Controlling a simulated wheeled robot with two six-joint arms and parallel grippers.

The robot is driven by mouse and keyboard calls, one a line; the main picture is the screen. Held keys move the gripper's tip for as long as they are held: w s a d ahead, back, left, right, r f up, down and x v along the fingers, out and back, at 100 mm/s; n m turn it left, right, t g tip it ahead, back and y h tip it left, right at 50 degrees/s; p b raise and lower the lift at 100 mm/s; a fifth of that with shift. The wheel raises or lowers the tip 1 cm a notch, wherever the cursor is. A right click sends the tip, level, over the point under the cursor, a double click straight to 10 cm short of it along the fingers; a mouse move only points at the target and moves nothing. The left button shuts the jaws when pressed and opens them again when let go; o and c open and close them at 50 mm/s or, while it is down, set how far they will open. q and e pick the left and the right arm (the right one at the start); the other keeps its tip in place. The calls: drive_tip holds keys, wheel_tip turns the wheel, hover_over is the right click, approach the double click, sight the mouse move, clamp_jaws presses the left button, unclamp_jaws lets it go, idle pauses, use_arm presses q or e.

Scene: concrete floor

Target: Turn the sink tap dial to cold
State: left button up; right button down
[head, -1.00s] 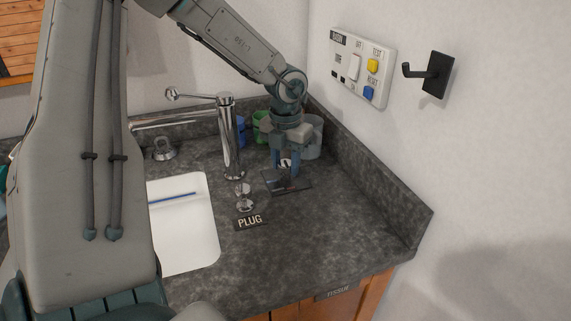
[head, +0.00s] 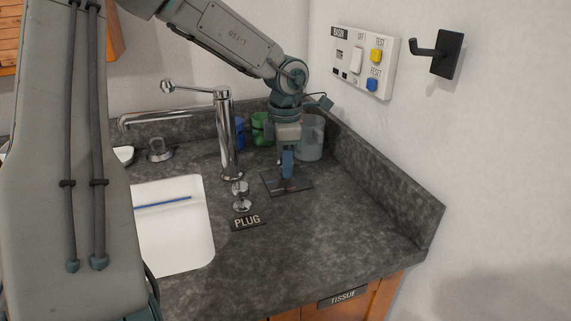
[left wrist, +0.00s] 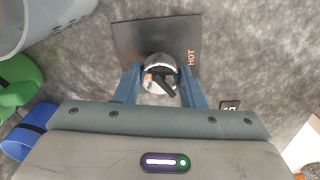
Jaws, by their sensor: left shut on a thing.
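The tap dial is a round chrome knob (left wrist: 160,75) with a dark pointer, on a dark square plate (left wrist: 128,38) that also lies on the counter in the head view (head: 272,183). The plate's right side reads HOT in the left wrist view; no COLD label is readable. My left gripper (head: 288,172) points down over the plate. Its two blue fingers (left wrist: 160,88) are shut on the dial, one on each side. In the head view the fingers hide the dial. The chrome tap (head: 228,135) stands left of the gripper. My right gripper is not in view.
A plug knob (head: 241,197) with a PLUG label sits in front of the tap. The white basin (head: 185,235) is to the left. Green (head: 262,128), blue and grey (head: 311,138) cups stand behind the gripper. A switch panel (head: 363,62) and black hook (head: 447,54) are on the right wall.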

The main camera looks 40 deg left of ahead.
use_arm(q)
drive_tip(key=m, duration=0.2)
drive_tip(key=shift+m, duration=2.4)
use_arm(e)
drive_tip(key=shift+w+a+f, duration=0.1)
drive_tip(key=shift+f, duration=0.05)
use_arm(q)
drive_tip(key=o, duration=1)
wheel_tip(320, 180, up, 9)
drive_tip(key=shift+p, duration=0.4)
drive_tip(key=shift+r+p, duration=0.85)
drive_tip(key=shift+r, duration=0.15)
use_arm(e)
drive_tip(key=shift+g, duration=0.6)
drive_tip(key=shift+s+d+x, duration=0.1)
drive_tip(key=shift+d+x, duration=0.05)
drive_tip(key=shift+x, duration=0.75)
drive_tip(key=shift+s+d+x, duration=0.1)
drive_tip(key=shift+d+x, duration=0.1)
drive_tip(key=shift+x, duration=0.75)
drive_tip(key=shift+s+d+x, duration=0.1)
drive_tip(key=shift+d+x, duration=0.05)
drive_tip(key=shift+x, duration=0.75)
